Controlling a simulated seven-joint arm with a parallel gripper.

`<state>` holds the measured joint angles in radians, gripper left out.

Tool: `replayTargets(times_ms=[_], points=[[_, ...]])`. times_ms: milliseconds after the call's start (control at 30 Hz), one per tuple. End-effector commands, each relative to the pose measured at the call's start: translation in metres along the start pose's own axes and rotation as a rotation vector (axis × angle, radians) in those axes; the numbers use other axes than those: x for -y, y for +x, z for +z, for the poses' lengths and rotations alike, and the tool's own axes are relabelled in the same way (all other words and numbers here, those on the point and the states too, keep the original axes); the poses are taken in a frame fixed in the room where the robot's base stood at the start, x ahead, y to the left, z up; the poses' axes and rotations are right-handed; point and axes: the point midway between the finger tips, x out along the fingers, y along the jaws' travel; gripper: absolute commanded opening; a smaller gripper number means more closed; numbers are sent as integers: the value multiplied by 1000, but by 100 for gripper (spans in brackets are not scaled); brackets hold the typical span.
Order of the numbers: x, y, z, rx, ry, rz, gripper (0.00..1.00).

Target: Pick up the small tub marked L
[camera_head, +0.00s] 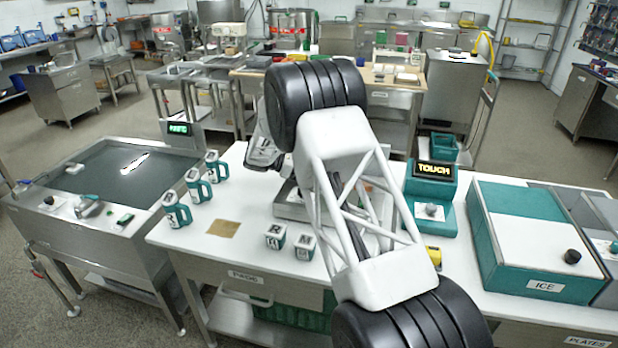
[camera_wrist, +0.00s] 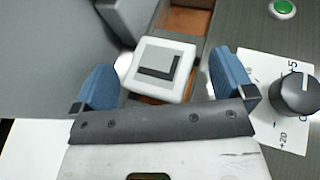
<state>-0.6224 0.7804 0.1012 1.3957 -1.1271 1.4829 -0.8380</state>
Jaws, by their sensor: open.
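The small tub marked L (camera_wrist: 164,69) shows in the wrist view as a pale, rounded square top with a dark L on a grey patch. It sits turned a little at a narrow brown-floored slot. My gripper (camera_wrist: 158,72) is open, with one blue finger to the left of the tub and one to the right. A gap shows between the tub and each finger, and the tub's sides are mostly hidden. In the head view my arm hides the tub and the gripper.
A black knob (camera_wrist: 295,95) on a white scale card is close to the right finger, with a green button (camera_wrist: 283,8) above. In the head view, tubs marked R (camera_head: 276,236) and M (camera_head: 304,247) stand on the white bench. Several teal-handled jugs (camera_head: 176,211) stand left.

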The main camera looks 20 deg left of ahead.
Motion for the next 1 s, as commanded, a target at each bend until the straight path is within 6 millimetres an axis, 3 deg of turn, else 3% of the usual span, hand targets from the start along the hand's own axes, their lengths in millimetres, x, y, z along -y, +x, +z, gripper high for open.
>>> replayTargets(times_ms=[667,1000], points=[[0,6,0,0,0,1,100],[0,6,0,0,0,1,48]])
